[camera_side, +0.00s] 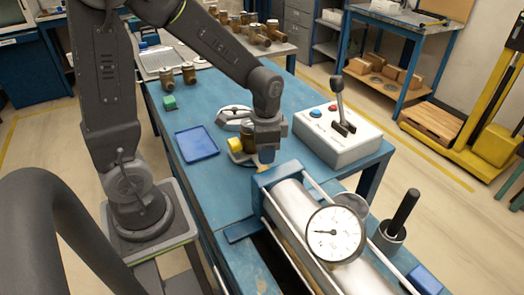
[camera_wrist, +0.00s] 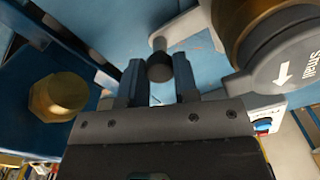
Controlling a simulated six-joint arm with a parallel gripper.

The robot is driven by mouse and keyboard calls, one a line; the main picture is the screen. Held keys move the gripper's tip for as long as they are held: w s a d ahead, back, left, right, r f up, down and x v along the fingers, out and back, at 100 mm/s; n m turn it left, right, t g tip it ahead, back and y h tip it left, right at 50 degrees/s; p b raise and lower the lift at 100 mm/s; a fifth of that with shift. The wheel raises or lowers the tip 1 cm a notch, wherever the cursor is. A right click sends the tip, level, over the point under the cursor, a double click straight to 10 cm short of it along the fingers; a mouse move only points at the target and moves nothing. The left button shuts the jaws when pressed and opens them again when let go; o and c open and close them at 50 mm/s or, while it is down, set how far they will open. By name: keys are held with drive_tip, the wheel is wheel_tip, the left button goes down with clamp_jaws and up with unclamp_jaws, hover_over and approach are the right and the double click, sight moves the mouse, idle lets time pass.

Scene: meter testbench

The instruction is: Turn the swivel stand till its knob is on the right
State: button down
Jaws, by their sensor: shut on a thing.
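My gripper (camera_side: 266,156) is low at the stand's right side. In the wrist view the two blue fingers of my gripper (camera_wrist: 160,82) are shut on the dark round knob (camera_wrist: 159,66), which is on a short stem. A brass body (camera_wrist: 232,22) with a grey cap (camera_wrist: 285,62) marked "small" and an arrow is close on the right. The knob is hidden in the side view.
A blue-ended test rig with a silver cylinder (camera_side: 291,205) and dial gauge (camera_side: 335,233) stands close in front of my gripper. A lever box (camera_side: 338,137) is to the right. A blue tray (camera_side: 197,143) lies left.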

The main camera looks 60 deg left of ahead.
drive_tip(key=c, duration=0.9)
unclamp_jaws()
drive_tip(key=shift+o, duration=0.2)
drive_tip(key=shift+r, duration=0.1)
wheel_tip(320, 180, up, 14)
drive_tip(key=s+d+n+t, duration=0.4)
drive_tip(key=s+t, duration=0.1)
drive_tip(key=s, duration=0.5)
drive_tip(key=shift+d+n+t, duration=0.25)
drive_tip(key=shift+n+t, duration=0.05)
